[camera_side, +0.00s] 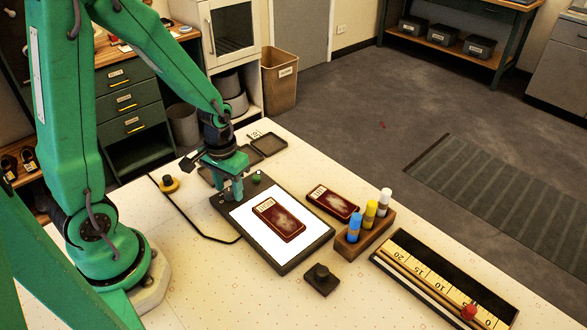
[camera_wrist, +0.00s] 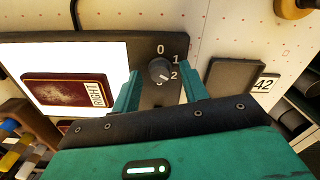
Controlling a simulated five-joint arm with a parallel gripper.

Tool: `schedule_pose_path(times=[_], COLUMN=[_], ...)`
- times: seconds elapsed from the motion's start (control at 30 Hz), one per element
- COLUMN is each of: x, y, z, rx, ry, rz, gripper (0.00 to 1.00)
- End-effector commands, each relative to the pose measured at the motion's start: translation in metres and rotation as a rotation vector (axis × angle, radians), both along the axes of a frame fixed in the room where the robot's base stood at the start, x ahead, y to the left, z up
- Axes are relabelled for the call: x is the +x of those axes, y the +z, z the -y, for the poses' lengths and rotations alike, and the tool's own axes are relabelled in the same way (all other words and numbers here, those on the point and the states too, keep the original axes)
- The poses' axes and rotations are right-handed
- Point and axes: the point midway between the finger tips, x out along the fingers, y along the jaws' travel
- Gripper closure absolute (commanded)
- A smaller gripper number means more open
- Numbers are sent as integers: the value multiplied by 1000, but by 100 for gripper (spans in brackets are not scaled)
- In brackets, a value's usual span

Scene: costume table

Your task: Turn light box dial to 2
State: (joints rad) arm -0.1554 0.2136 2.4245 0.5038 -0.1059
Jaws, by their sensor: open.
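The light box (camera_side: 298,262) lies on the table with its white panel lit. Its dial (camera_wrist: 159,69) is a small dark round knob on the dark frame in the wrist view, with the figures 0, 1, 2 and a partly hidden 3 around its right side. I cannot tell exactly where its pointer stands. My gripper (camera_wrist: 161,72) is open, with one finger on each side of the dial and gaps visible. In the side view my gripper (camera_side: 246,187) is over the box's far left end and the dial is hidden.
A dark red plate labelled RIGHT (camera_wrist: 66,91) lies on the lit panel. Another red plate (camera_side: 332,203), a wooden holder with bottles (camera_side: 365,236), a dark knobbed block (camera_side: 321,279) and a ruler tray (camera_side: 440,285) are nearby. A dark tray marked 42 (camera_wrist: 232,80) sits beside the box.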

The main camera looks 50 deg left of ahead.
Motion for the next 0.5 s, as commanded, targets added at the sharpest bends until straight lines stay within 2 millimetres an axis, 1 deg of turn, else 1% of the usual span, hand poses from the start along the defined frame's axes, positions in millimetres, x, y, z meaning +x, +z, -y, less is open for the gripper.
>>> schedule_pose_path(times=[0.27,0.5], x=[1,1], y=[10,32], z=[0,0], rx=[1,1], ry=[0,0], rz=[3,4], gripper=[56,56])
